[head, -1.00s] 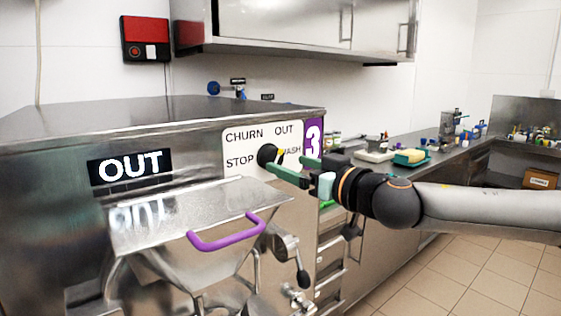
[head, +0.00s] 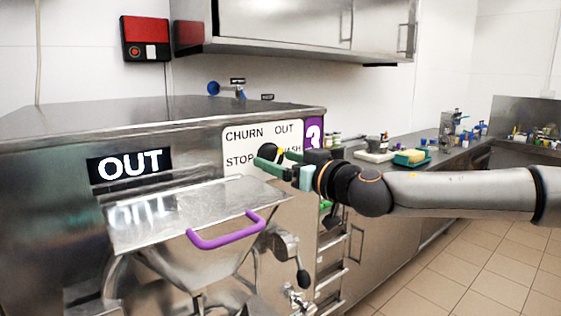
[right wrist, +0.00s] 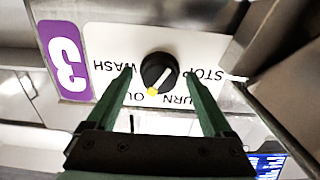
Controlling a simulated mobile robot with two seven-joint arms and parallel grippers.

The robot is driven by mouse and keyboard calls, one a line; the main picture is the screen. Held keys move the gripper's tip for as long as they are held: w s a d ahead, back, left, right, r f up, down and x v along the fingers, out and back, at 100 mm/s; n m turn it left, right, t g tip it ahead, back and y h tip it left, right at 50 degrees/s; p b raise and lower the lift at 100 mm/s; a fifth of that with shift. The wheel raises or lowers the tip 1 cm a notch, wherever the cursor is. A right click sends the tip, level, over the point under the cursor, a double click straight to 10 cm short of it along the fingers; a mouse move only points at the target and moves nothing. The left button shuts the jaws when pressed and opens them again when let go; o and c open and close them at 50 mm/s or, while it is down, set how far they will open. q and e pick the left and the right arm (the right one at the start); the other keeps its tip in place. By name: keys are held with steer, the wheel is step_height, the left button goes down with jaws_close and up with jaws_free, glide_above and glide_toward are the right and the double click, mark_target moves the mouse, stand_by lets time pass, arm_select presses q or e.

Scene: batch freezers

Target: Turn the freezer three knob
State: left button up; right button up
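The black round knob (head: 268,149) is on the white label panel (head: 240,146) of freezer three, among the words CHURN, OUT, STOP and WASH. In the right wrist view the knob (right wrist: 160,70) has a white line and a yellow tip, which points toward the OUT side, between OUT and CHURN. My right gripper (head: 272,156) is at the panel with its green fingers open. In the right wrist view the gripper (right wrist: 160,75) has one finger on each side of the knob, with gaps showing. The near finger partly hides the panel in the head view. My left gripper is out of view.
A purple-handled (head: 228,238) metal chute lid juts out below the panel, with a black-knobbed lever (head: 303,279) beside it. A purple "3" sign (head: 314,133) is right of the label. A counter with several small items (head: 410,157) runs behind my right arm.

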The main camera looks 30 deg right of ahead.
steer(key=c, duration=1.3)
jaws_close()
